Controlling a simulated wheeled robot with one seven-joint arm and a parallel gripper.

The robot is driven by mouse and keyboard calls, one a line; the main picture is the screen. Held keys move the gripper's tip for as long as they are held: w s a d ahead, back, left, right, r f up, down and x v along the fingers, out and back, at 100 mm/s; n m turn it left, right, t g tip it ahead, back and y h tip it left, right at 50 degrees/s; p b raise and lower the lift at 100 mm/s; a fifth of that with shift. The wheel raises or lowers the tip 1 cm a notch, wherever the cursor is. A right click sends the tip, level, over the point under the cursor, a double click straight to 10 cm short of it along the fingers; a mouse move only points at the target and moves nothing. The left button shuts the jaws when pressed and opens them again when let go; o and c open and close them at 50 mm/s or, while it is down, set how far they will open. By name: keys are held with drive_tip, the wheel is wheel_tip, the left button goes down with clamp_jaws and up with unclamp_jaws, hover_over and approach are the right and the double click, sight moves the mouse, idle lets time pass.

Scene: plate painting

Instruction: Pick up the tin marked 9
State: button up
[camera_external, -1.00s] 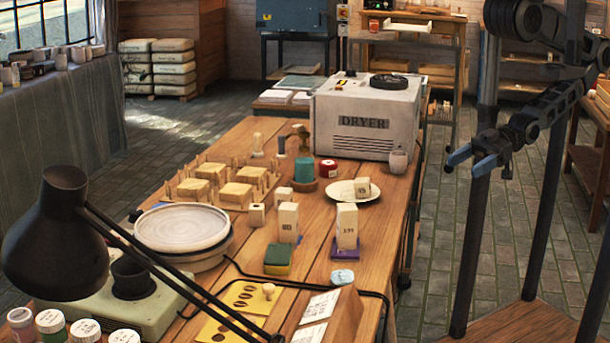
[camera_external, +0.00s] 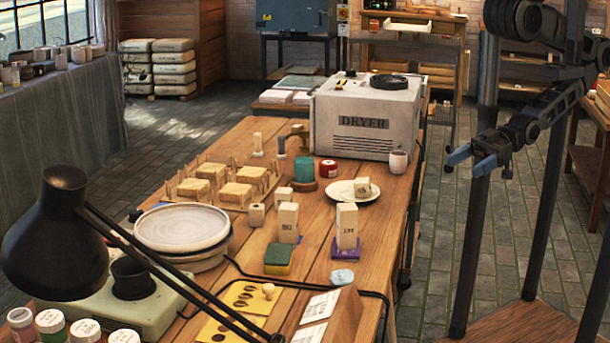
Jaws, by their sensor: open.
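My gripper (camera_external: 474,161) hangs in the air at the right, with its blue-tipped fingers apart and nothing between them. It is beyond the right edge of the wooden table, well away from the tins. A small red tin (camera_external: 328,170) with a pale mark stands on the table in front of the dryer. Several white-lidded tins (camera_external: 50,321) stand at the lower left, cut off by the picture's bottom edge; their lids carry dark marks too small to read. I cannot tell which tin is marked 9.
The white dryer (camera_external: 362,124) stands at the table's far end. A plate (camera_external: 342,196) holds a small block. Tall pale blocks (camera_external: 347,226), a green-topped sponge (camera_external: 278,258) and a round wheel (camera_external: 180,228) stand nearer. A black lamp (camera_external: 60,235) leans over the front left.

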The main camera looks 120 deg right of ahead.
drive_tip(key=shift+o, duration=1.2)
